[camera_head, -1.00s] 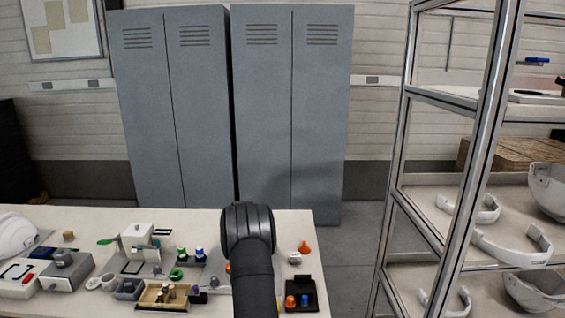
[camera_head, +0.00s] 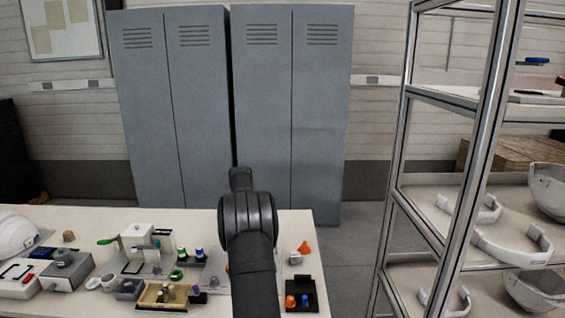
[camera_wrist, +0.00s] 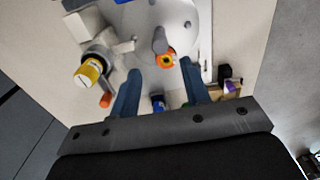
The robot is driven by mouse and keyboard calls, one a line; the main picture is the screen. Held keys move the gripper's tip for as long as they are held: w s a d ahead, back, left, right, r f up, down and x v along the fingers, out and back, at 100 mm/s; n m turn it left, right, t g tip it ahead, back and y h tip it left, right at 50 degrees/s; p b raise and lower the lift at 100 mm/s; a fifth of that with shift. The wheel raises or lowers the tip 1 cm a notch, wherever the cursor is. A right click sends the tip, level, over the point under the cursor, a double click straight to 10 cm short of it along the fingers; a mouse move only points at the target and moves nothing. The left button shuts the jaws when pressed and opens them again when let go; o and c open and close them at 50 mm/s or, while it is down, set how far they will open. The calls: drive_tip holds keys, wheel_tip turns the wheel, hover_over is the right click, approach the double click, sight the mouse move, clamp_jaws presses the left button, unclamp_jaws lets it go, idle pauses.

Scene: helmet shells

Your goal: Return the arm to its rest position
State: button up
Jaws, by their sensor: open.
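My arm (camera_head: 252,265) rises from the bottom middle of the head view, with a dark link (camera_head: 240,180) standing up past its rounded joint. I cannot make out the fingers in the head view. In the wrist view my gripper (camera_wrist: 160,68) has its two blue-grey fingers spread apart. No object is held between them.
The table (camera_head: 120,212) carries a white helmet shell (camera_head: 14,235), a wooden tray (camera_head: 150,300), a black tray (camera_head: 301,309) and several small parts. A metal shelf rack (camera_head: 480,130) with helmet shells stands at right. Grey lockers (camera_head: 170,110) stand behind.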

wheel_tip(320, 180, up, 6)
drive_tip(key=f, duration=0.1)
wheel_tip(320, 180, down, 16)
drive_tip(key=shift+f, duration=0.6)
drive_tip(key=m, duration=0.9)
drive_tip(key=shift+m, duration=0.4)
drive_tip(key=shift+n, duration=0.3)
